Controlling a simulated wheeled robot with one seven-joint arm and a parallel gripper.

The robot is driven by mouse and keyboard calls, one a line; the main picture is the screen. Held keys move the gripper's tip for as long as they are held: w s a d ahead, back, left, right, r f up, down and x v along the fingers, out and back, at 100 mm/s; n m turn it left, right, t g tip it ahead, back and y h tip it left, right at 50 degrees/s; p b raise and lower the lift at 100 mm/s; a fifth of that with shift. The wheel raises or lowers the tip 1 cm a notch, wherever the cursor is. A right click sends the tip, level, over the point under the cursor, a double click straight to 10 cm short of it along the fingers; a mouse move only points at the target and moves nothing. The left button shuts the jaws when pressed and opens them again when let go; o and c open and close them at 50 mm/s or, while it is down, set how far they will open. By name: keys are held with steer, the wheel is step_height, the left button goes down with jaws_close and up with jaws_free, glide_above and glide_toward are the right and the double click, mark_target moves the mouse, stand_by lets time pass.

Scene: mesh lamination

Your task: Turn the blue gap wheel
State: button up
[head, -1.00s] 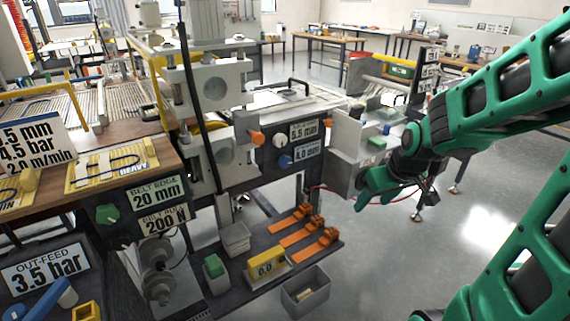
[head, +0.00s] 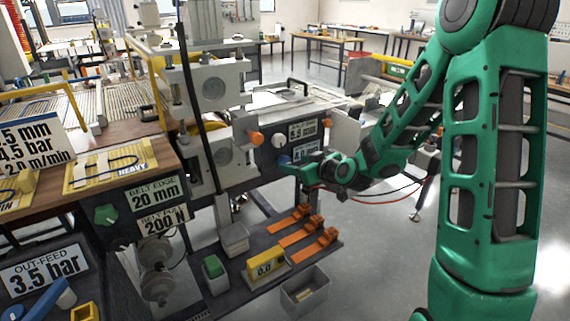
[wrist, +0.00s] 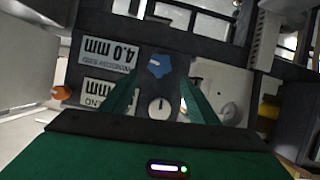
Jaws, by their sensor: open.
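The blue gap wheel (head: 284,160) is on the dark front panel of the machine, beside the 4.0 mm label, which is partly hidden by my gripper in the head view. In the wrist view the blue wheel (wrist: 158,66) is a lobed knob in the upper middle, a little beyond the fingertips and between their lines. My gripper (wrist: 160,84) is open, with a green finger on each side. In the head view my gripper (head: 292,168) is close to the wheel. I see no contact with it.
A white knob (head: 279,141) sits close above the blue wheel, beside the 5.5 mm label (head: 303,131); it also shows in the wrist view (wrist: 160,106). An orange-tipped handle (head: 256,138) sticks out to the left. Orange clamps (head: 302,236) lie on the shelf below.

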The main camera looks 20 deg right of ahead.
mark_target(285, 161)
steer(key=x, duration=0.7)
steer(key=shift+w, duration=0.1)
